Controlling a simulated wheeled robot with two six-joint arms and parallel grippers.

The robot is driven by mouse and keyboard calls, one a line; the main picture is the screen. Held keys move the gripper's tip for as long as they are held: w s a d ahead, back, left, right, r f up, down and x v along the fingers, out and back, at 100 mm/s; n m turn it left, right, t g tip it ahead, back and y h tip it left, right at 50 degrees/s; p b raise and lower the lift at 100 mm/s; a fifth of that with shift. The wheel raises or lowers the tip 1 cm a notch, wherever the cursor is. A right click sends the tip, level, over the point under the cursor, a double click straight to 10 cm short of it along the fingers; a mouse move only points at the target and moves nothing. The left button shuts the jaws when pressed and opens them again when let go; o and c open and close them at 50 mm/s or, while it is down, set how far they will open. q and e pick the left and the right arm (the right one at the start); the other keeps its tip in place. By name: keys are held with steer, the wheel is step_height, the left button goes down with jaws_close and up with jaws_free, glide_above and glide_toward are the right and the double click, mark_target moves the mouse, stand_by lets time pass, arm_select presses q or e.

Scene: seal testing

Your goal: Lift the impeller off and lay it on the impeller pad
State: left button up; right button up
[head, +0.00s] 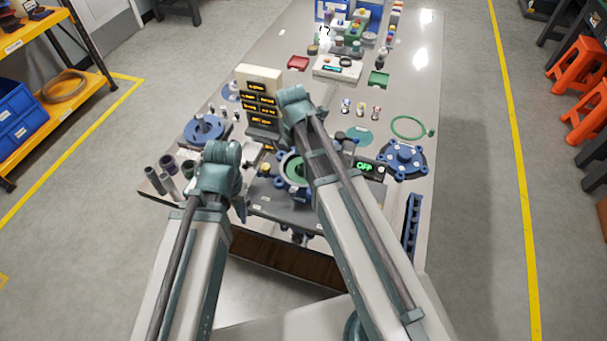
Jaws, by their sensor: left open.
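A blue pump body (284,183) stands near the front middle of the bench, with a green round part, which looks like the impeller (291,170), in its open face. My right forearm covers its right side. A flat teal disc, which looks like the impeller pad (360,136), lies bare to the right, behind the OFF display. My left gripper (240,207) is open, left of the pump body and apart from the green part; its wrist hides much of it. My right arm reaches over the pump, and its wrist hides its gripper.
A blue flanged cover (403,159) lies at the right and a blue disc part (205,130) at the left. A cream panel with lit labels (259,95) stands behind the pump. The OFF display (364,167) is close to my right forearm. A green ring (409,127) lies farther right.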

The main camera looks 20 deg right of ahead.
mark_target(303, 164)
steer(key=f+b, duration=0.3)
steer(key=f, duration=0.1)
steer(key=shift+w+d, duration=0.1)
steer(key=shift+w, duration=0.15)
jaws_close()
